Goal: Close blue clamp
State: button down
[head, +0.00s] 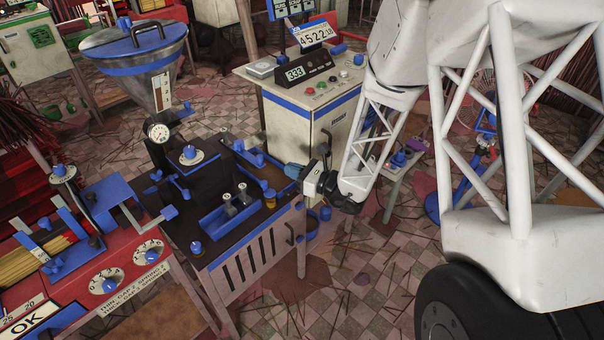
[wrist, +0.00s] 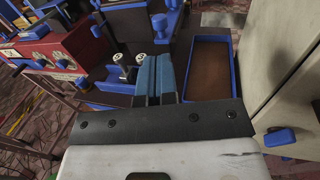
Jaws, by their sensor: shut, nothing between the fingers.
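Several blue fittings sit on the dark-topped bench (head: 220,262), and I cannot tell for certain which is the clamp. A blue levered fitting (head: 162,190) stands at its left side, and a blue bracket with knobs (head: 248,155) lies along its far side. My gripper (head: 292,170) is over the bench's right end, with its blue fingers pointing left. In the wrist view its fingers (wrist: 154,66) are together with nothing between them. They do not visibly hold any fitting.
A blue tray (head: 212,228) with two metal-topped pieces stands on the bench. A hopper with a gauge (head: 150,75) rises behind. A red machine (head: 120,262) is at left and a control cabinet (head: 312,108) behind. The wrist view shows a brown-bottomed blue tray (wrist: 231,70).

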aim_at(261, 156)
jog(key=x, duration=0.7)
jog(key=shift+w+a, duration=0.15)
jog(key=shift+a, duration=0.1)
jog(key=x, duration=0.3)
jog(key=shift+w+a, duration=0.1)
jog(key=shift+w, duration=0.5)
jog(key=shift+w+a+r, duration=0.1)
jog(key=shift+w+a, duration=0.05)
jog(key=shift+w, duration=0.05)
jog(key=v, duration=1.4)
jog(key=shift+s+d, duration=0.2)
jog(key=shift+s, duration=0.05)
